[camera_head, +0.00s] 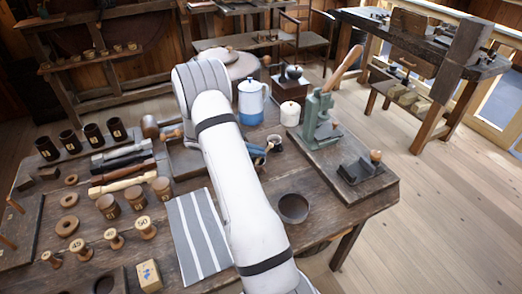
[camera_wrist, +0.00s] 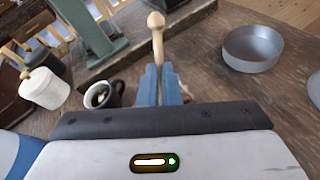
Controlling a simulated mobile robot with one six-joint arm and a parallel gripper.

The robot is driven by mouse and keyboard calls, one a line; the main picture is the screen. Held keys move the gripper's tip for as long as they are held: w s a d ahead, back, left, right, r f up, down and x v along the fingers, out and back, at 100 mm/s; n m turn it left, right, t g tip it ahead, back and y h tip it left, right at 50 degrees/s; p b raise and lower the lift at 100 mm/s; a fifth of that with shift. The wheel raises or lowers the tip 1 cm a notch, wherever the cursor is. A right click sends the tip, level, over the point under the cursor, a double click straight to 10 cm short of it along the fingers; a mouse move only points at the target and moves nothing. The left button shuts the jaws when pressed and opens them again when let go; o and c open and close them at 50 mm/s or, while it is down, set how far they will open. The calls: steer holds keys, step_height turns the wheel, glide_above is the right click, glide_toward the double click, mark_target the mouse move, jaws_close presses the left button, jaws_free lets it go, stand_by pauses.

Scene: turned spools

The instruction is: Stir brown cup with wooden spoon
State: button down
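The wooden spoon (camera_wrist: 157,42) is pale, with a rounded end pointing away from my gripper. My gripper (camera_wrist: 162,80) has blue fingers closed around it in the wrist view. The spoon's lower part is hidden by the fingers.
A dark round bowl (camera_head: 293,208) stands on the bench to the right of my arm. Spools and tools fill the bench's left side.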

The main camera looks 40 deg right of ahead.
steer(key=shift+r+p, duration=1.3)
steer(key=shift+r, duration=0.8)
step_height(320, 180, up, 5)
steer(key=p, duration=0.3)
